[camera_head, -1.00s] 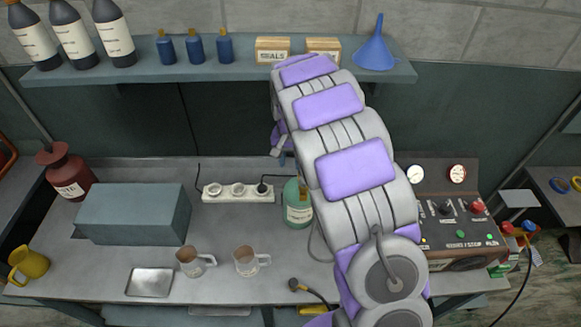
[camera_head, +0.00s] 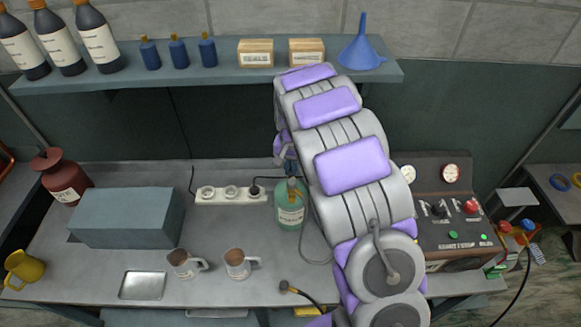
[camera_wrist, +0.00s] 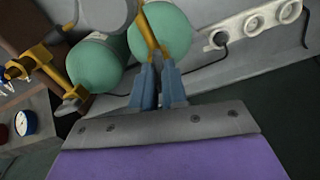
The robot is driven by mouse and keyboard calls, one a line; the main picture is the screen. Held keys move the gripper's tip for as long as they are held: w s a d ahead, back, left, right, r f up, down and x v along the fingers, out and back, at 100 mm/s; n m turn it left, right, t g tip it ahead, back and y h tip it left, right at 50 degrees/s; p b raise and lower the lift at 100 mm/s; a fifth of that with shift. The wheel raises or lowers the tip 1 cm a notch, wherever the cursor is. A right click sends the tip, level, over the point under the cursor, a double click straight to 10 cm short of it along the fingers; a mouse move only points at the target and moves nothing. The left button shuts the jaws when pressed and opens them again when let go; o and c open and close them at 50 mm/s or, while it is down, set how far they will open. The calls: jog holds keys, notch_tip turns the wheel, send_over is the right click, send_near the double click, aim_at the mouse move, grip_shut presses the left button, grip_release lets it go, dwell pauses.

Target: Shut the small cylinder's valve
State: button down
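The small green cylinder (camera_head: 290,212) stands upright on the bench with a pale label, partly beside my arm. In the wrist view, a green rounded body (camera_wrist: 165,32) lies just beyond the fingertips, with a yellow brass-coloured valve part (camera_wrist: 148,30) in front of it. My gripper (camera_wrist: 156,66) has its two blue-grey fingers close together, with their tips at this yellow part. In the head view, my gripper (camera_head: 289,170) points down at the top of the cylinder. Whether the fingers clamp the valve or only straddle it is unclear.
Another green cylinder (camera_wrist: 94,65) with yellow fittings lies close by in the wrist view. A white power strip (camera_head: 230,195), two mugs (camera_head: 238,264), a grey box (camera_head: 127,218) and a gauge panel (camera_head: 445,210) occupy the bench. A hose fitting (camera_head: 287,287) lies near the front edge.

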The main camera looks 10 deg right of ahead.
jog(key=shift+w+d+f, duration=0.1)
jog(key=shift+d, duration=0.15)
jog(key=shift+a, duration=0.35)
